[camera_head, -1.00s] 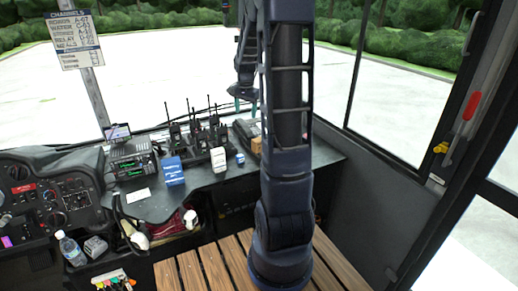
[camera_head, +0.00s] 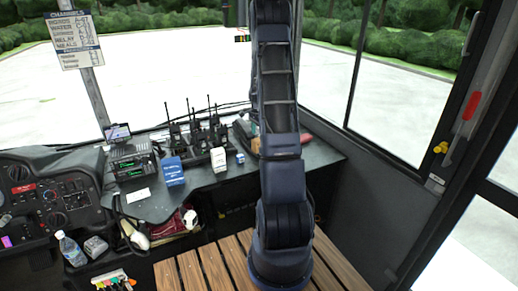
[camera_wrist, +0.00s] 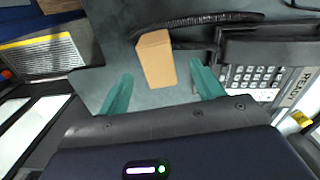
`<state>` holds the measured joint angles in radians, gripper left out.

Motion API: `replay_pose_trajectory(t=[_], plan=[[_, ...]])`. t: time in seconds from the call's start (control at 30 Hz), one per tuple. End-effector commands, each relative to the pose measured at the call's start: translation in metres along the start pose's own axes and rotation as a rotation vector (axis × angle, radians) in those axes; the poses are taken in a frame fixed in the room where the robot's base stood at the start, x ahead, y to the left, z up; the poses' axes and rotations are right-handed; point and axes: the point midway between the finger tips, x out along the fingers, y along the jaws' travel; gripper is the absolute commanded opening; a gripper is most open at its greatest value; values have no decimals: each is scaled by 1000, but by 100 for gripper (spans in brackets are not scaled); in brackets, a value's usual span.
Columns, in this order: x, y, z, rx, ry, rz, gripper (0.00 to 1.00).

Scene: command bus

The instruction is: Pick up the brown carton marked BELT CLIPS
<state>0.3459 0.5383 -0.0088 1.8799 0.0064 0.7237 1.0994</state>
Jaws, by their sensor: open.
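A plain brown carton (camera_wrist: 157,62) stands on the grey counter in the wrist view; I see no readable marking on the faces in view. My gripper (camera_wrist: 160,76) is open, with one teal finger on each side of the carton's line. The fingers appear apart from the carton, and nothing is held. In the head view my arm covers most of the place at the counter's right where the carton stands, and my gripper is out of that picture.
A keypad phone (camera_wrist: 255,75) sits right of the carton, and a black cable (camera_wrist: 200,20) runs behind it. Along the counter (camera_head: 205,187) stand radios (camera_head: 195,130), a blue box (camera_head: 172,171), a white box (camera_head: 218,159) and a small blue-white box (camera_head: 240,158).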

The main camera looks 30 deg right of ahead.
Motion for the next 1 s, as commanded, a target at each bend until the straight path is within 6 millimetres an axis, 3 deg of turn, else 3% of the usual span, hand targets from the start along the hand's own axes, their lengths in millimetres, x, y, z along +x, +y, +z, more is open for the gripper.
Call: replay_pose_trajectory(t=[0.3,0.57,0.83,1.0], plan=[[42,1,0,-1,-1,1,66],[58,2,-2,-2,-1,1,66],[94,4,-5,-2,-1,2,66],[98,3,-5,-2,0,-1,66]])
